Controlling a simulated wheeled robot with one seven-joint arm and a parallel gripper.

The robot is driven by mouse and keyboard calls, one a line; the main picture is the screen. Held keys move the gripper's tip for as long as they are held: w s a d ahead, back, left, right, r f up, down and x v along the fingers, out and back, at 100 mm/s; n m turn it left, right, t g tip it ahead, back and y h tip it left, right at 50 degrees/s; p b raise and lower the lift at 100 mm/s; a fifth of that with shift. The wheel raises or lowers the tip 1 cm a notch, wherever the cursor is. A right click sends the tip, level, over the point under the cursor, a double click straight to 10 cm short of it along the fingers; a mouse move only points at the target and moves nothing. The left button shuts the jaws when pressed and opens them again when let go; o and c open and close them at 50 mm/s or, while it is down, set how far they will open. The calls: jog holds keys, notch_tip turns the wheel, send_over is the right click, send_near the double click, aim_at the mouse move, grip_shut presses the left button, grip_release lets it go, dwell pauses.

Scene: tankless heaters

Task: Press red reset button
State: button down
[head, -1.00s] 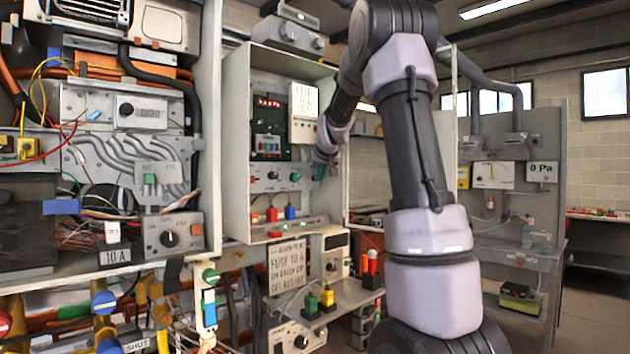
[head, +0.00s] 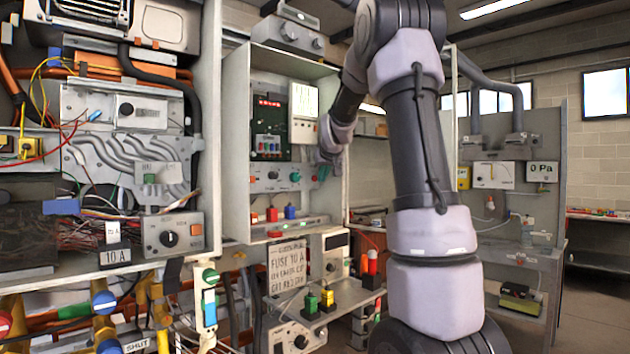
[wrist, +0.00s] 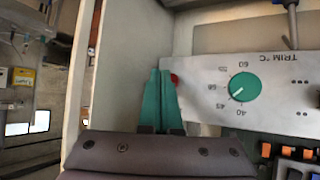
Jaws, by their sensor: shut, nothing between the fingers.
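A small red button (wrist: 174,79) sits on the light grey control panel (wrist: 205,72) in the wrist view, left of the green TRIM °C dial (wrist: 244,87). My gripper (wrist: 160,72) has its two teal fingers shut together, with nothing between them. The fingertips are right beside the red button and partly overlap it in the picture; I cannot tell whether they touch it. In the head view, my gripper (head: 324,171) is at the right end of the control panel (head: 262,185) inside the open cabinet, beside the green dial (head: 295,176). The button is not distinguishable there.
The cabinet's right side wall (wrist: 120,60) is close to my fingers. Orange-topped parts (wrist: 288,152) line the lower right of the wrist view.

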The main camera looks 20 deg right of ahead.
jog(key=s, duration=0.1)
jog(key=s+d, duration=0.1)
jog(key=s, duration=0.2)
jog(key=shift+s+d, duration=0.35)
dwell(0.7)
jog(key=s+a+f+g+y, duration=0.1)
jog(key=s+a+f, duration=0.1)
jog(key=s+a, duration=0.4)
jog(key=s+a+f+m+g+y, duration=0.1)
jog(key=s+a, duration=0.5)
jog(key=s, duration=1.1)
jog(key=s+a+f+m+g+y, duration=0.1)
jog(key=s+a+f+y, duration=0.1)
jog(key=s+a, duration=0.4)
jog(key=s+f, duration=0.1)
jog(key=s, duration=0.4)
jog(key=shift+s+a+f, duration=0.25)
jog(key=shift+s+f, duration=0.1)
jog(key=shift+s, duration=0.05)
